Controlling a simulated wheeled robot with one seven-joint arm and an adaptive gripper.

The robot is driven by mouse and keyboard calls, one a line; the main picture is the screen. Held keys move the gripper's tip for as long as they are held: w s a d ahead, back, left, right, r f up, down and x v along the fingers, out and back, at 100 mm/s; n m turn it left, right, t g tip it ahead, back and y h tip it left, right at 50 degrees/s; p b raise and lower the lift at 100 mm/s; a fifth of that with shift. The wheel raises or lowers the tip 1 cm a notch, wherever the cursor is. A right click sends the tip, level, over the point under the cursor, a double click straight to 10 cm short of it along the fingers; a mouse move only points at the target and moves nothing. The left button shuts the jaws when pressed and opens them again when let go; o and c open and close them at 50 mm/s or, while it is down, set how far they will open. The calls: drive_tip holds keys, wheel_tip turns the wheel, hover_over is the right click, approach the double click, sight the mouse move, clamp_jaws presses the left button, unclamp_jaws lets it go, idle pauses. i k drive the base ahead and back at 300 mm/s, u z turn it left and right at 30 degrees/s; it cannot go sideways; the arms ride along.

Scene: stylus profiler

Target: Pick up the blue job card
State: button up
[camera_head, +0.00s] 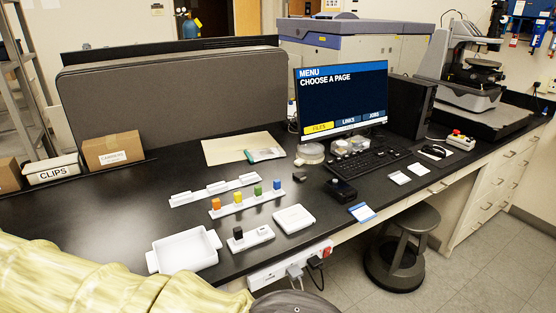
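A small blue-and-white card (362,212), which fits the blue job card, lies at the front edge of the black bench (310,232), right of the middle. It is flat or nearly so, and its front side seems to reach the bench edge. Nothing covers it. My gripper is not in view, so its distance from the card and its state do not show.
A small black box (341,192) stands just behind the card. White cards (399,177) and a keyboard (362,165) lie farther right. A white tray (214,240) and block holders are left. A stool (402,240) stands below the bench front.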

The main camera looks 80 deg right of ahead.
sight(361, 211)
drive_tip(key=u, duration=0.5)
drive_tip(key=k, duration=2.3)
drive_tip(key=z, duration=0.95)
